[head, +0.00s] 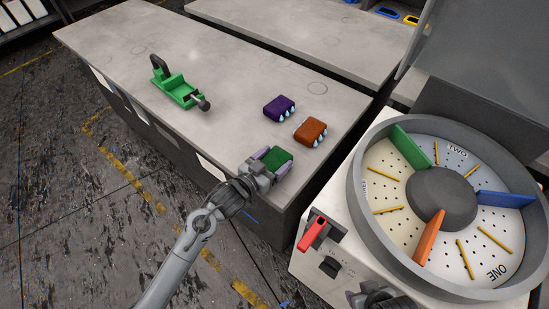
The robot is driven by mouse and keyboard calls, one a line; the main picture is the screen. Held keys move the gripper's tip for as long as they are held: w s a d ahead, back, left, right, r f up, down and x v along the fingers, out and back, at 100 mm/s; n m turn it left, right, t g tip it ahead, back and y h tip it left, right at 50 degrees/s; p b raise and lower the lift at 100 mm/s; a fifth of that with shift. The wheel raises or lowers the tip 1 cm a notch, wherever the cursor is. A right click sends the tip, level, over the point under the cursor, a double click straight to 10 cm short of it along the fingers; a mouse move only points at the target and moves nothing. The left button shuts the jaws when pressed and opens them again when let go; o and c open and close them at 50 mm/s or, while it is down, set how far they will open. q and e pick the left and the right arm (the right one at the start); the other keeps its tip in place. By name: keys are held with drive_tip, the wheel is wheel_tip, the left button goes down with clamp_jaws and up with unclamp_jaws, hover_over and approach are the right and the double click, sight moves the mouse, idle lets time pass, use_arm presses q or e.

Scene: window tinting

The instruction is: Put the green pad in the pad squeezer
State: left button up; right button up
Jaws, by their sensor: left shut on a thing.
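The green pad (279,157) is between the fingers of my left gripper (271,161), near the right front edge of the grey table. My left gripper is shut on it; I cannot tell whether the pad touches the table. The pad squeezer (175,92), a green vise-like device with a dark upright handle and a grey screw end, stands on the table to the upper left, well apart from the pad. Part of my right gripper (378,296) shows at the bottom edge, and its fingers are not clear.
A purple pad (279,107) and an orange pad (310,131), both with drop marks, lie on the table (225,75) just beyond my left gripper. A round machine (362,185) with coloured dividers and a red lever (313,234) stands at right. The table between squeezer and pads is clear.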

use_arm(q)
drive_tip(key=shift+f, duration=0.15)
drive_tip(key=o, duration=1)
drive_tip(key=shift+o, duration=0.2)
drive_tip(key=shift+f+b, duration=0.15)
drive_tip(key=shift+b, duration=0.5)
drive_tip(key=p+v, duration=0.1)
drive_tip(key=v, duration=0.2)
drive_tip(key=p+v, duration=0.1)
drive_tip(key=v, duration=0.2)
drive_tip(key=p+v, duration=0.1)
drive_tip(key=v, duration=0.2)
drive_tip(key=shift+r+p, duration=0.3)
drive_tip(key=shift+p, duration=0.05)
drive_tip(key=s+a+f+n+g+y, duration=0.2)
drive_tip(key=s+a, duration=0.3)
drive_tip(key=s, duration=0.4)
drive_tip(key=s+a+f+n+g+y, duration=0.2)
drive_tip(key=s+a, duration=0.4)
drive_tip(key=s, duration=0.4)
drive_tip(key=s+a+f+n+g+y, duration=0.2)
drive_tip(key=s+a+f+g+y, duration=0.2)
drive_tip(key=s, duration=0.5)
drive_tip(key=shift+s+a+g+y, duration=0.2)
drive_tip(key=shift+a+g+y, duration=0.2)
drive_tip(key=shift+a+y, duration=0.6)
